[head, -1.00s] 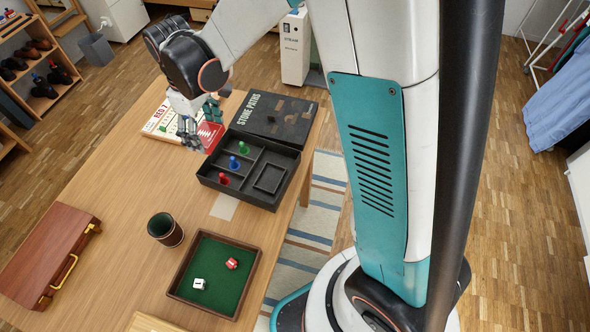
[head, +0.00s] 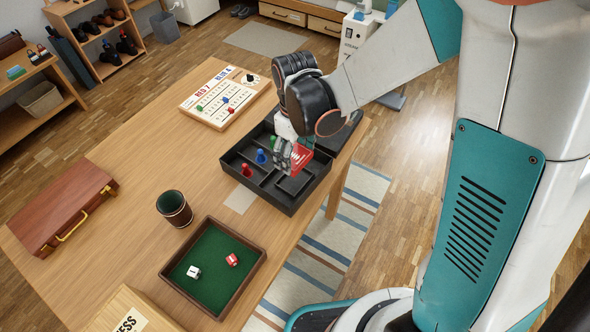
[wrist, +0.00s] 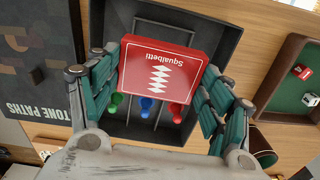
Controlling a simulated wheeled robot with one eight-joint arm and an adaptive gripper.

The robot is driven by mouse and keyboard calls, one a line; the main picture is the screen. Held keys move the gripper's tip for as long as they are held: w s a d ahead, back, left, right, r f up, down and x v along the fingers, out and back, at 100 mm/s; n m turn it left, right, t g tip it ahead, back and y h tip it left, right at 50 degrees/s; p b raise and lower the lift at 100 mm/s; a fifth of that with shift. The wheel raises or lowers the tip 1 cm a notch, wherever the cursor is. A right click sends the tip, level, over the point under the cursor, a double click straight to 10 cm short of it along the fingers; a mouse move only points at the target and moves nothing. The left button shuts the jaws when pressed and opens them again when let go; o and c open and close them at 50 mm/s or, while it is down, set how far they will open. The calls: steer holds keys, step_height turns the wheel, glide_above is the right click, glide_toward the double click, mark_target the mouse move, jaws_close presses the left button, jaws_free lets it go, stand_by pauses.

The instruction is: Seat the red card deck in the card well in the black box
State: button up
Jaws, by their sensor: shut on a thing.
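My gripper (head: 291,154) is shut on the red card deck (head: 304,161). In the wrist view the deck (wrist: 160,80) sits between the teal fingers, its red face with a white zigzag and "Squabetti"-like lettering toward the camera. The black box (head: 318,188) lies open on the table below it. The deck is above the box's right part; I cannot tell its exact height. The card well (head: 291,187) partly shows just below the deck in the head view; the deck hides much of that area in the wrist view.
Red (head: 247,170), blue (head: 261,157) and green (wrist: 117,101) pawns stand in the box's other compartments. The dark "Stone Paths" lid (wrist: 35,75) lies beside the box. A green dice tray (head: 213,268), a cup (head: 174,207) and a scoreboard (head: 224,94) are also on the table.

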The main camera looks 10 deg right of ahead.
step_height(320, 180, down, 9)
steer(key=b, duration=0.3)
steer(key=shift+f, duration=0.1)
steer(key=shift+f, duration=0.1)
steer(key=o, duration=1.1)
step_height(320, 180, up, 12)
steer(key=p, duration=0.4)
steer(key=shift+p, duration=0.3)
